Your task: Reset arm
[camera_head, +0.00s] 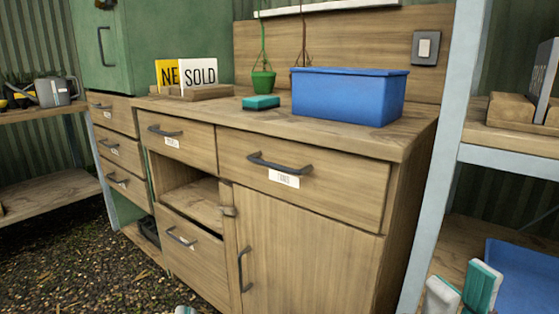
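My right gripper (462,289) is at the bottom right, low in front of the right-hand shelf. Its two white fingertips with teal pads are apart, and I see nothing between them. The rest of it is below the picture. Of my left gripper (185,310) only a small white and teal tip shows at the bottom edge, left of the middle. Whether it is open or shut is hidden. Neither gripper visibly touches the wooden cabinet (300,245).
A metal-framed shelf (510,140) stands right, with a blue tray (528,275) low down. A watering can (52,92) is far left.

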